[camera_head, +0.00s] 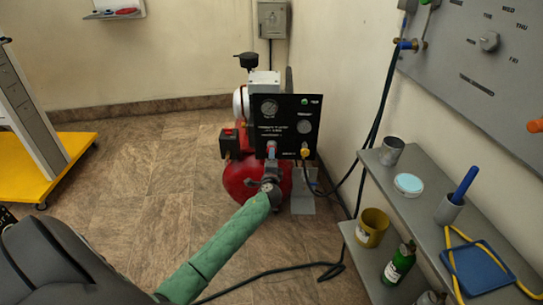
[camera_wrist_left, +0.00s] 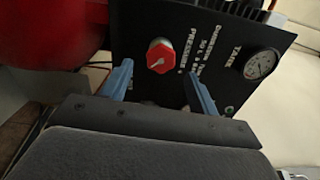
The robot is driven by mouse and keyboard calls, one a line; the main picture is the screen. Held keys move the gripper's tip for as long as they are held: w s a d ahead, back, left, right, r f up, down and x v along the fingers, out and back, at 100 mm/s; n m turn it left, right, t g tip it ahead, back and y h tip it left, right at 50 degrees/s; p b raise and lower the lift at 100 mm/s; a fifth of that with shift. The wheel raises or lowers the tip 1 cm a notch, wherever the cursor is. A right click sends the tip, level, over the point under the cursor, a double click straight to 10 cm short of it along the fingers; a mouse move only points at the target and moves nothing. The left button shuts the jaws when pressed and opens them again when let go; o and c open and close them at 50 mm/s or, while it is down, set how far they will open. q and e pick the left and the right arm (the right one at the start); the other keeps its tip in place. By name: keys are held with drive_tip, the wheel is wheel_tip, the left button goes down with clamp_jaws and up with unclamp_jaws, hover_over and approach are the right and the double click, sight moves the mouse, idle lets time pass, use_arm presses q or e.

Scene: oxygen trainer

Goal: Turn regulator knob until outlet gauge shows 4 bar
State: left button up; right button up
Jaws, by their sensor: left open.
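The red regulator knob (camera_wrist_left: 160,57) with a pale pointer mark is on a black panel (camera_head: 286,128) of the compressor. In the left wrist view it sits just beyond the tips of my left gripper (camera_wrist_left: 157,72), roughly between the two blue fingers, which are open. I cannot tell whether they touch it. In the head view my left gripper (camera_head: 269,186) is low in front of the panel. The panel has two gauges, an upper left one (camera_head: 269,108) and a right one (camera_head: 304,127); their readings are too small to tell. The wrist view shows a gauge labelled TANK (camera_wrist_left: 260,63).
A red tank (camera_head: 238,178) is below the panel, and a yellow fitting (camera_head: 305,152) is on its lower right. Dark hoses run along the floor and wall. Shelves (camera_head: 420,190) with cups and a bottle are at right; a yellow-based stand (camera_head: 75,145) is at left.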

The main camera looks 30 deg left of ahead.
use_arm(q)
drive_tip(key=v, duration=0.3)
idle(0.4)
